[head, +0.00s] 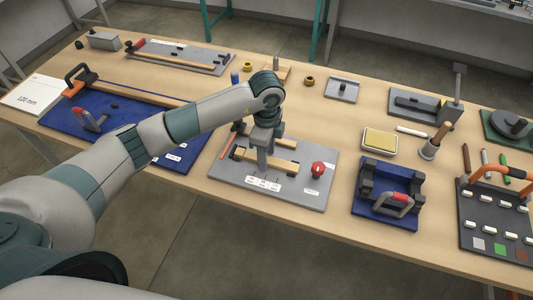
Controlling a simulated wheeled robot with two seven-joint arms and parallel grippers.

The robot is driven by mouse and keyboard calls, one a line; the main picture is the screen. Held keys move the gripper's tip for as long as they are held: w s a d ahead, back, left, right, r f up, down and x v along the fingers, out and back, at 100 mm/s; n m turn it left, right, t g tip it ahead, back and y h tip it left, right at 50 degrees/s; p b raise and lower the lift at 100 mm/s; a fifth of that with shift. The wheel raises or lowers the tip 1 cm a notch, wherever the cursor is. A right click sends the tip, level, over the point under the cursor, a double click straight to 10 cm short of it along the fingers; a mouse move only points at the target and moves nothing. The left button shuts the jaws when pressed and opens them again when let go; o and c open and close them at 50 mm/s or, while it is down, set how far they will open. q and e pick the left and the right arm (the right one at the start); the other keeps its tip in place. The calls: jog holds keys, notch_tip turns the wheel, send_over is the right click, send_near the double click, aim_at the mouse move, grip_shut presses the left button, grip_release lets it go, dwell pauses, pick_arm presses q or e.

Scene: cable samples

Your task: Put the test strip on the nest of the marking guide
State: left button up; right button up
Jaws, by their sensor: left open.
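My left gripper (262,168) points down over the grey board (300,196) in the middle of the table. It is open, and its fingers are small and partly merge with the parts behind them. The board carries pale wooden bars (283,167), an orange-brown piece, white labels and a red knob (318,168). This board may be the marking guide; I cannot tell its nest apart. I cannot tell for sure which piece is the test strip, or whether a wooden bar lies between the fingers. My right gripper is not in view.
My left arm crosses over a blue board (60,117) with a long wooden bar. A blue fixture (382,208) with a red-tipped handle and a yellow-topped box (380,140) stand to the right. A dark rack (487,236) is at the far right. Bare table lies between them.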

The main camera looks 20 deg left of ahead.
pick_arm(q)
jog(key=shift+r, duration=0.3)
notch_tip(320, 180, up, 12)
jog(key=b, duration=0.3)
jog(key=shift+f, duration=0.25)
dwell(1.1)
jog(key=shift+o, duration=0.7)
dwell(0.4)
jog(key=shift+w, duration=0.1)
